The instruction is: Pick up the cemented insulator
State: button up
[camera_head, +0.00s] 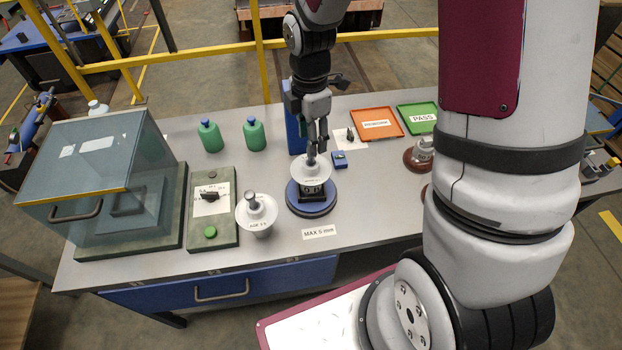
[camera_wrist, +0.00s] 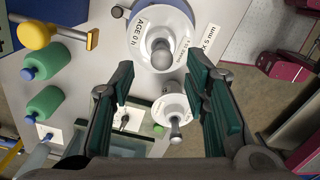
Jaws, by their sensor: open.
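Two white disc insulators with grey metal pins stand on the bench. One (camera_head: 312,174) sits on a round blue base (camera_head: 312,208); it looks larger in the wrist view (camera_wrist: 144,52), where its label reads "AGE 0 h". The other (camera_head: 257,216) stands to its left on the bench top, and it also shows in the wrist view (camera_wrist: 170,103). I cannot tell which one is the cemented one. My gripper (camera_head: 317,150) is over the insulator on the blue base, close to its pin. In the wrist view my fingers (camera_wrist: 162,88) are spread apart, with nothing held between them.
A glass-sided box (camera_head: 95,165) and a green panel (camera_head: 222,235) fill the left. Green bottles (camera_head: 209,136) and a blue upright box (camera_head: 295,130) stand behind. An orange tray (camera_head: 390,134) and a green PASS tray (camera_head: 408,110) lie right. A brown-based insulator (camera_head: 413,165) is partly hidden by my arm.

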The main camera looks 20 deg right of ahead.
send_over(311, 171)
jog(key=w, duration=0.2)
jog(key=shift+s+d+f+p, duration=0.1)
jog(key=shift+d+f+p, duration=0.1)
jog(key=shift+f, duration=0.9)
jog(key=shift+d+f+p, duration=0.1)
jog(key=shift+d+f, duration=0.1)
jog(key=shift+f, duration=0.85)
grip_shut()
